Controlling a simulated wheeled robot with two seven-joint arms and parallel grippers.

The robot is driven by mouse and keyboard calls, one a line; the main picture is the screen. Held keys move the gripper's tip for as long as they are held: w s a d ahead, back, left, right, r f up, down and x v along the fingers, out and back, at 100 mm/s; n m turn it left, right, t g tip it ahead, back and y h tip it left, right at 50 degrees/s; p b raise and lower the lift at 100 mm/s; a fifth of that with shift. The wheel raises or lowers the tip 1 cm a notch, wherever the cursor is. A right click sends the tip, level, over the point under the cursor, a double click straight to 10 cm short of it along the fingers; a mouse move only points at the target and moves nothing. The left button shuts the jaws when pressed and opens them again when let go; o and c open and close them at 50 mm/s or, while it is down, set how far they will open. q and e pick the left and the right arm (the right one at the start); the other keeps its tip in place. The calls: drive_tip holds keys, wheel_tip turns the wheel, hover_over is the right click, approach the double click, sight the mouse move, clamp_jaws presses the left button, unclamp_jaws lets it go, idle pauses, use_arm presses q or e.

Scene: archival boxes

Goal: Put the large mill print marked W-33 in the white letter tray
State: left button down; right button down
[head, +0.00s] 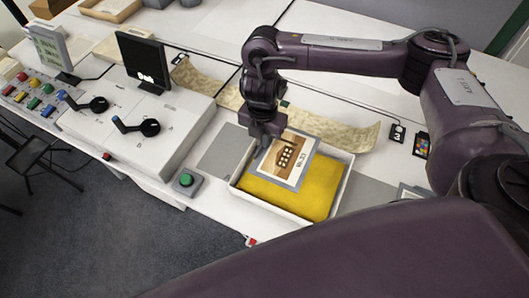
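The mill print marked W-33 (285,160) has a grey border, a pale sheet and a brown building picture; its label reads W-33. It is over the yellow padding (310,196) in a white open tray (284,209), with its far side close to the tray's back rim. My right gripper (264,144) is at the print's upper left edge and looks shut on it. Its fingertips are small and dark, and I cannot tell whether the print's underside touches the padding. My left gripper is not in view.
A grey box with a green button (186,181) stands left of the tray. A control desk with dark levers (149,127) and a small black screen (143,62) is further left. A long cream strip (335,131) lies behind the tray. The grey pad (222,150) beside the tray is bare.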

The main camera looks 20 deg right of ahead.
wheel_tip(320, 180, down, 5)
drive_tip(key=shift+b, duration=0.6)
drive_tip(key=shift+f+b, duration=0.65)
drive_tip(key=shift+f, duration=1)
drive_tip(key=shift+f+b, duration=0.35)
drive_tip(key=shift+f, duration=0.25)
drive_tip(key=c, duration=1.7)
unclamp_jaws()
wheel_tip(320, 180, up, 12)
drive_tip(key=p, duration=0.4)
drive_tip(key=shift+f, duration=0.15)
drive_tip(key=shift+r, duration=0.8)
